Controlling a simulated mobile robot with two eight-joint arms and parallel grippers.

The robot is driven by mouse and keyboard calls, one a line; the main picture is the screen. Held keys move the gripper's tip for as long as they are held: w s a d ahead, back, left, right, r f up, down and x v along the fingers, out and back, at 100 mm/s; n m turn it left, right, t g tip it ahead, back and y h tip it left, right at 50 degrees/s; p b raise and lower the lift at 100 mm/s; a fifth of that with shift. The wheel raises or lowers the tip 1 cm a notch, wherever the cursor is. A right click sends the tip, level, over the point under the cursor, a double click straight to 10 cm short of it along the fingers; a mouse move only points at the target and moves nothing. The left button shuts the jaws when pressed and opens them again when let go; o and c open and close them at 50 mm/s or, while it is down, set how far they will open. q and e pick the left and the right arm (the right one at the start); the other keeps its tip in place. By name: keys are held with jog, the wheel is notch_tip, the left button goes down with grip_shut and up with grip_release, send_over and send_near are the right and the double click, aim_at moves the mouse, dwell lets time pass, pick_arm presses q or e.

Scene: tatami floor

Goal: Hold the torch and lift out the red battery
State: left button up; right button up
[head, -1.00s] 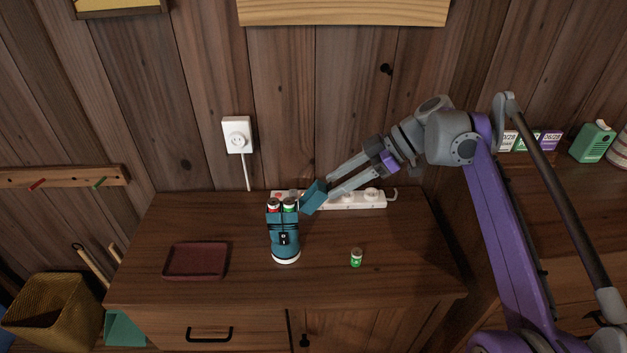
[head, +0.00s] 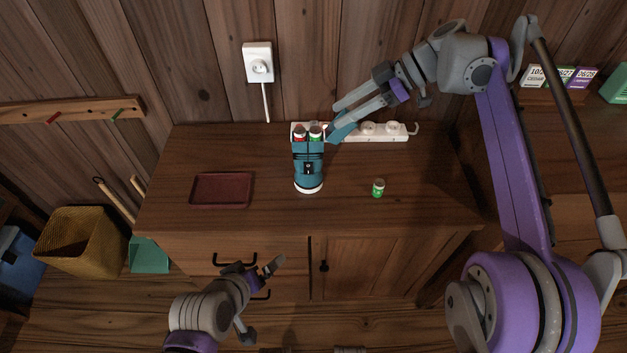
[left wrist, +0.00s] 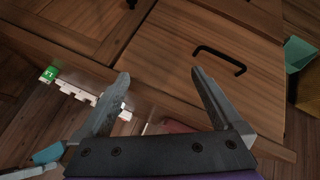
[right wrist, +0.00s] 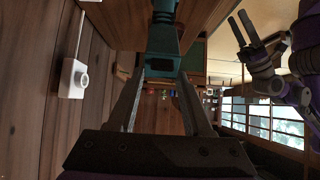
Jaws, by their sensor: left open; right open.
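The teal torch (head: 308,172) stands upright on the cabinet top, its upper end open. A red-banded battery (head: 300,134) and a green-banded battery (head: 316,134) sit side by side in it. A teal flap (head: 341,132) sticks out to the right of its top. My right gripper (head: 345,115) is open by this flap; the right wrist view shows the flap (right wrist: 160,62) in line with the gap between the fingers, contact unclear. My left gripper (head: 262,272) is open and empty in front of the cabinet drawer, below the torch; its spread fingers (left wrist: 160,88) show in the left wrist view.
A loose green battery (head: 378,188) stands right of the torch. A dark red tray (head: 221,205) lies to its left. A white power strip (head: 385,139) lies behind. The drawer handle (head: 234,259) protrudes near my left gripper. The cabinet top between tray and torch is clear.

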aim_at(308, 169)
pick_arm(q)
jog(key=w+d+r+n+t, duration=0.3)
jog(key=w+n, duration=0.1)
jog(key=n, duration=0.3)
jog(key=w+d+r+n+t+h, duration=0.1)
jog(key=w+d+r+n+t, duration=0.2)
jog(key=n, duration=0.4)
jog(key=w+d+r+n+t, duration=0.3)
jog(key=w+d+n, duration=0.2)
jog(key=n, duration=0.2)
jog(key=shift+d+r, duration=0.25)
jog(key=n, duration=0.3)
jog(key=shift+w+t+y, duration=0.2)
jog(key=shift+t+y, duration=0.2)
jog(key=n, duration=0.1)
jog(key=n+y, duration=0.1)
jog(key=n, duration=0.1)
jog(key=shift+a+f, duration=0.15)
jog(key=shift+f, duration=0.05)
jog(key=n, duration=0.2)
jog(key=f+n+y, duration=0.1)
jog(key=shift+a+n+y, duration=0.2)
jog(key=shift+n+y, duration=0.1)
jog(key=shift+n, duration=0.5)
jog(key=shift+w+a, duration=0.1)
jog(key=shift+w, duration=0.3)
jog(key=w, duration=1)
jog(key=shift+s, duration=0.1)
